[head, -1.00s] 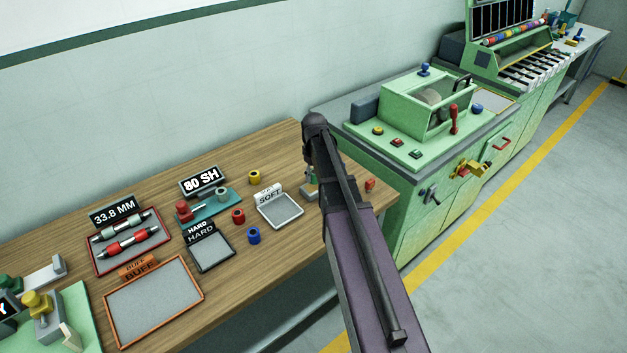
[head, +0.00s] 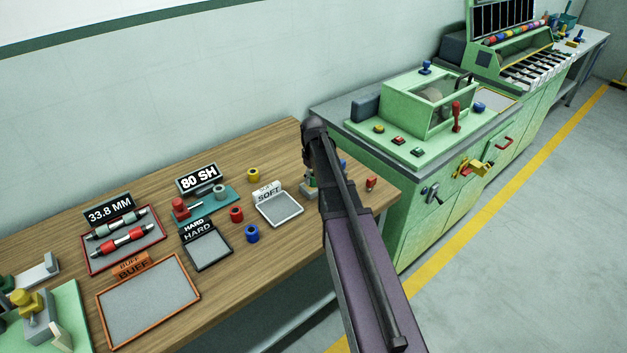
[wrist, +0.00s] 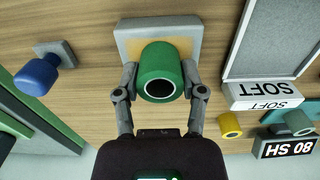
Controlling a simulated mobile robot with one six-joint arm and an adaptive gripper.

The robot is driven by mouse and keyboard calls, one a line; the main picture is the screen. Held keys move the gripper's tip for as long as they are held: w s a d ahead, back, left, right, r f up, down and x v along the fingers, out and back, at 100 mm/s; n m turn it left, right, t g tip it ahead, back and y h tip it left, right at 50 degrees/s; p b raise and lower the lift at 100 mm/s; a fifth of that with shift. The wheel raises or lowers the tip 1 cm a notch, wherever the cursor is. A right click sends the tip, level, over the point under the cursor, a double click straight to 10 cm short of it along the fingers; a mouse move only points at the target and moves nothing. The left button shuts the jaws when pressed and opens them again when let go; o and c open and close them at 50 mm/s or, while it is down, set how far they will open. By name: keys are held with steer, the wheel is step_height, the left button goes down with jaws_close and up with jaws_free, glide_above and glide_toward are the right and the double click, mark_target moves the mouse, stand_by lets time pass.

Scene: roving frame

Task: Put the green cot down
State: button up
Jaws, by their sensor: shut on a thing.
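The green cot (wrist: 162,62), a short hollow cylinder with a white-rimmed dark bore, sits between the two fingers of my gripper (wrist: 160,82) in the wrist view. The fingers are shut on its sides. Directly behind it is a pale square block (wrist: 126,42) on the wooden bench; I cannot tell whether the cot touches it. In the head view my arm hides the cot and the fingertips; only a small grey-green part of a stand (head: 308,185) shows left of the arm.
The SOFT tray (head: 280,208), HARD tray (head: 207,250) and BUFF tray (head: 150,300) lie on the bench. Loose red (head: 237,214), blue (head: 252,233) and yellow (head: 253,174) cots stand near them. A green machine (head: 430,110) is at right.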

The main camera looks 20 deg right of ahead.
steer(key=shift+f, duration=0.2)
steer(key=o, duration=1.1)
steer(key=shift+o, duration=0.2)
steer(key=shift+r, duration=0.2)
step_height(320, 180, up, 12)
steer(key=p, duration=1.2)
steer(key=shift+s, duration=0.1)
steer(key=s+a+m, duration=0.1)
steer(key=s+a, duration=0.5)
steer(key=s, duration=0.4)
steer(key=s+a+m, duration=0.2)
steer(key=s+a, duration=0.5)
steer(key=s, duration=0.3)
steer(key=shift+s+m, duration=0.15)
steer(key=shift+m, duration=0.15)
steer(key=shift+f, duration=0.1)
